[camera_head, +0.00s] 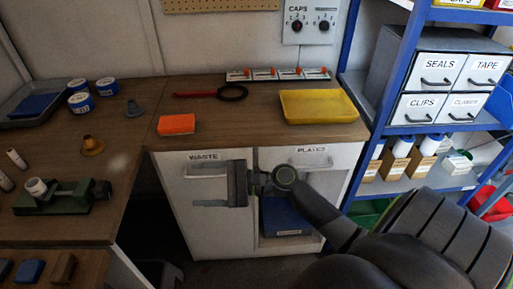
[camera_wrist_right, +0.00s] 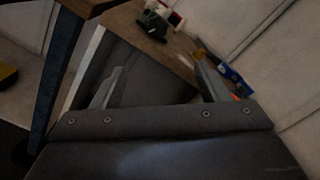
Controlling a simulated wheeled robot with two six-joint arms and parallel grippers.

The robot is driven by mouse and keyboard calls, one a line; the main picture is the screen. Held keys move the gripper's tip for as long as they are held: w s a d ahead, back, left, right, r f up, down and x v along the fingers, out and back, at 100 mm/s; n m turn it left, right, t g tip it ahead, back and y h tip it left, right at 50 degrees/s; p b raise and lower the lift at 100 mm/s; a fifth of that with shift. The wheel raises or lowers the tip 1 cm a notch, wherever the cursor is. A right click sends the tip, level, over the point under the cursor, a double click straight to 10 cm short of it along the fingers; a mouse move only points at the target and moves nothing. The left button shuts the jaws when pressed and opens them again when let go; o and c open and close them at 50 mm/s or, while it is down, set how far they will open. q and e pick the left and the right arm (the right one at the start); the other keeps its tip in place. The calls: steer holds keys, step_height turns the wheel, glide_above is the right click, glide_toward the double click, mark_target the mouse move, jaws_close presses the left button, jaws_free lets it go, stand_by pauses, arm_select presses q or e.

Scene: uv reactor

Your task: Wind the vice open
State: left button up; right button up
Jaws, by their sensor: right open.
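The green vice (camera_head: 68,203) sits on the left wooden bench near its right edge. A white, ring-like piece (camera_head: 36,187) is at its left end, but I cannot tell whether the jaws clamp it. A dark handle part (camera_head: 103,188) is at its right end. The vice seems to show as a small dark green shape in the right wrist view (camera_wrist_right: 153,25), ahead of the fingers. My right gripper (camera_head: 196,186) is open and empty, in front of the WASTE cupboard door, well to the right of the vice. My left gripper is not in view.
An orange block (camera_head: 177,124), a red-handled tool (camera_head: 212,93) and a yellow tray (camera_head: 318,107) lie on the back bench (camera_head: 250,128). Blue shelving (camera_head: 390,130) rises on the right. Open floor lies between the benches.

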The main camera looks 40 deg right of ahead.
steer(key=b+v, duration=0.2)
steer(key=v, duration=1.1)
steer(key=shift+s, duration=0.1)
steer(key=shift+c, duration=0.3)
